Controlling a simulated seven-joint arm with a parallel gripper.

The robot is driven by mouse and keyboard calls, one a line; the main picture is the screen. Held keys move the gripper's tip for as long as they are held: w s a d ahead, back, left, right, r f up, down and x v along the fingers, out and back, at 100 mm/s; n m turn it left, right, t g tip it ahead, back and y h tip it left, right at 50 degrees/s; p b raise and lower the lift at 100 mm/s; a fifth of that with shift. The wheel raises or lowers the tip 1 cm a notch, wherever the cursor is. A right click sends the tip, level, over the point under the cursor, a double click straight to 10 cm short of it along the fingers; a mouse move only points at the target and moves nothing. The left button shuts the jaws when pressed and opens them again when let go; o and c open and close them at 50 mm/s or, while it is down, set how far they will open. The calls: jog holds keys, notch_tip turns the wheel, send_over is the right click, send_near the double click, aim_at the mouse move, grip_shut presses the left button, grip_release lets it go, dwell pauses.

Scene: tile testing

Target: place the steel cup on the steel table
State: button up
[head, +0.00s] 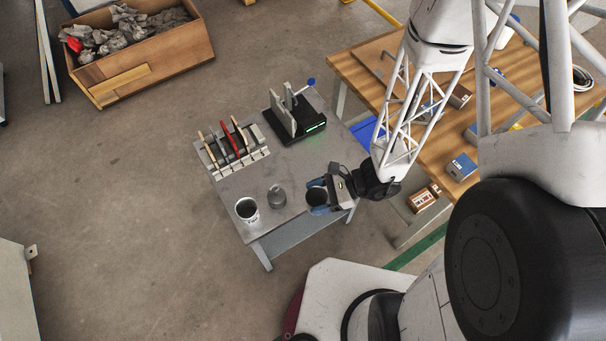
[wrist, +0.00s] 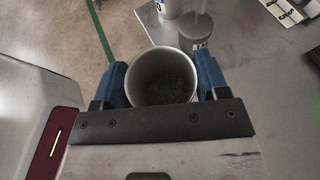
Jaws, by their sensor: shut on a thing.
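My gripper (head: 318,196) is shut on the steel cup, a round grey cup with a dark, grainy inside. In the wrist view the steel cup (wrist: 162,72) stands between the blue fingers (wrist: 163,82), its open mouth facing the camera. In the head view the cup is partly hidden by the gripper. The steel table (head: 236,184) is a small grey table, and the cup is at its front right corner. I cannot tell whether the cup's bottom touches the top. The tabletop also shows in the wrist view (wrist: 265,95).
A white cup (head: 247,210) and a grey lidded cup (head: 277,197) stand left of my gripper. A rack of tiles (head: 230,145) and a black device (head: 297,125) stand farther back. A wooden table (head: 440,150) is at the right. The middle of the steel table is bare.

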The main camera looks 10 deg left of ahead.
jog(key=w+a, duration=0.5)
jog(key=w, duration=0.2)
jog(key=shift+w+a+f, duration=0.25)
jog(key=shift+f, duration=0.15)
jog(key=shift+f, duration=1.75)
jog(key=shift+f, duration=0.15)
jog(key=o, duration=1)
jog(key=shift+c, duration=0.2)
jog(key=shift+d, duration=0.1)
jog(key=v, duration=1.2)
